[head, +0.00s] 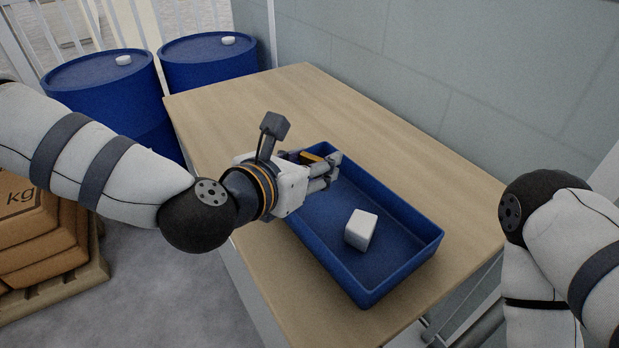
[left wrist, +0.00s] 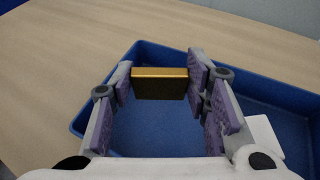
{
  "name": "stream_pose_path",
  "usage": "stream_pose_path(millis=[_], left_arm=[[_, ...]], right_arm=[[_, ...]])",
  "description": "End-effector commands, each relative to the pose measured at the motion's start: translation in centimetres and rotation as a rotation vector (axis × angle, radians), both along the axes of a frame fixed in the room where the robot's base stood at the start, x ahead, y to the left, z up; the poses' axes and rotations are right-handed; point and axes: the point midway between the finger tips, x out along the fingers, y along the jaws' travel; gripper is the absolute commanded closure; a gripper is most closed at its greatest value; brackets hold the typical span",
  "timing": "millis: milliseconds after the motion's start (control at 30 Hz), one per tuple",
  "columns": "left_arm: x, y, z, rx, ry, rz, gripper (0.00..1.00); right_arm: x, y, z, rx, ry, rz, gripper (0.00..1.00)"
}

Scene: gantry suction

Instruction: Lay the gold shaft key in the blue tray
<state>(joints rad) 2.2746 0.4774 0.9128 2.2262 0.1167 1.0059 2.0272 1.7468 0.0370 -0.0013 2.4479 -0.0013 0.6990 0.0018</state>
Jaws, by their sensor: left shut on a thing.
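The gold shaft key (left wrist: 160,83) is a small gold block held between the finger pads of my left gripper (left wrist: 160,88) in the left wrist view. In the head view, the gold key (head: 311,158) shows partly beside the fingers of my left gripper (head: 326,171). The gripper is over the far left part of the blue tray (head: 375,290), which also shows in the left wrist view (left wrist: 270,88). I cannot tell the exact height of the key above the tray floor. My right arm shows at the right edge of the head view, but its gripper is out of view.
A white block (head: 361,230) lies in the near part of the tray. The tray stands on a wooden table (head: 310,95) with clear room at the back. Two blue drums (head: 105,90) and stacked brown sacks (head: 38,230) stand to the left. A grey wall is behind.

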Motion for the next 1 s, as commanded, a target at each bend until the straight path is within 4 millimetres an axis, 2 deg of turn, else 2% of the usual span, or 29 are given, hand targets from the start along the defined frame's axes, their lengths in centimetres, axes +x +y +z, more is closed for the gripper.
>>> stream_pose_path(millis=[67,133,233,500,967,1000], left_arm=[[0.9,0.4,-1.2,0.001,0.000,0.003,0.90],[0.9,0.3,-2.9,0.002,0.006,0.000,0.90],[0.8,0.3,-4.1,0.001,0.003,0.000,0.90],[0.9,0.3,-4.0,0.000,-0.003,0.001,0.90],[0.7,0.4,-5.7,0.006,0.007,0.000,0.90],[0.7,0.4,-5.8,0.007,0.010,-0.001,0.51]], right_arm=[[-0.3,0.0,-0.4,-0.001,0.011,0.000,0.60],[-0.6,0.0,-0.7,0.000,0.021,0.001,0.60],[-0.9,0.0,-0.9,-0.001,0.028,0.001,0.60],[-0.8,0.0,-0.9,-0.001,0.026,0.001,0.60],[-1.3,0.0,-1.5,0.000,0.044,0.002,0.60],[-1.3,0.0,-1.5,0.000,0.044,0.002,0.60]])
